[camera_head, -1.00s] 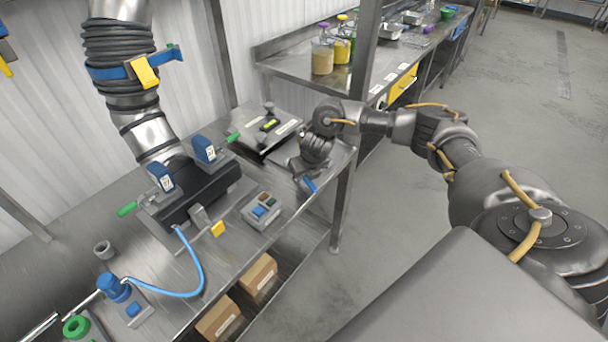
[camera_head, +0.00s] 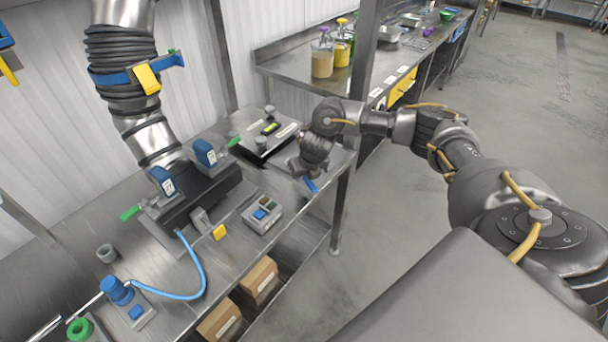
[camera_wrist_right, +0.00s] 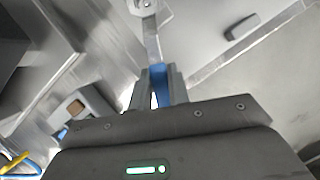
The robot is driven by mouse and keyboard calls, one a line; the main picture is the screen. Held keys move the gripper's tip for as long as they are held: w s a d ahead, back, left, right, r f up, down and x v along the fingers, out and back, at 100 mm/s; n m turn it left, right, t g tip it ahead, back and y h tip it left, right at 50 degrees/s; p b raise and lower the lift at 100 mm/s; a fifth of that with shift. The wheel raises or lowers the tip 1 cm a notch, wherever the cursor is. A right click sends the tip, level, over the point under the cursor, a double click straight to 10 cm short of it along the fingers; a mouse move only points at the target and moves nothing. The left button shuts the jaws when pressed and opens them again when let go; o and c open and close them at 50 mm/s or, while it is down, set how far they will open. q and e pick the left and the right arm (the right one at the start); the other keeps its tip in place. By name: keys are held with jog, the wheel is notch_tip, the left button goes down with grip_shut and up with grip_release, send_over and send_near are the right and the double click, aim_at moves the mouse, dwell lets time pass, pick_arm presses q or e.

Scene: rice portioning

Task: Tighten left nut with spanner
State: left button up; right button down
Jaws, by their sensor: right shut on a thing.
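My right gripper (camera_head: 304,168) is over the right end of the steel bench, beside the dark panel. It is shut on a spanner, whose blue handle (camera_head: 310,184) shows below the hand. In the right wrist view the fingers (camera_wrist_right: 158,92) grip the blue handle (camera_wrist_right: 158,72), and the steel shaft runs up to a ring-shaped head (camera_wrist_right: 143,7), cut by the top edge. A black clamp block (camera_head: 203,197) with two blue-topped fittings (camera_head: 161,181) (camera_head: 204,152) and green levers stands left of the gripper. I cannot make out the left nut. My left gripper is out of view.
A button box (camera_head: 262,214) sits at the bench front. A dark panel (camera_head: 268,134) lies behind the gripper. A ribbed hose (camera_head: 124,70) hangs above the clamp block. A grey ring (camera_head: 106,252) and a blue-capped device (camera_head: 118,290) stand at left. A post (camera_head: 342,205) rises at right.

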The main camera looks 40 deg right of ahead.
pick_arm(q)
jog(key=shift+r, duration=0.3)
pick_arm(e)
jog(key=shift+r, duration=0.35)
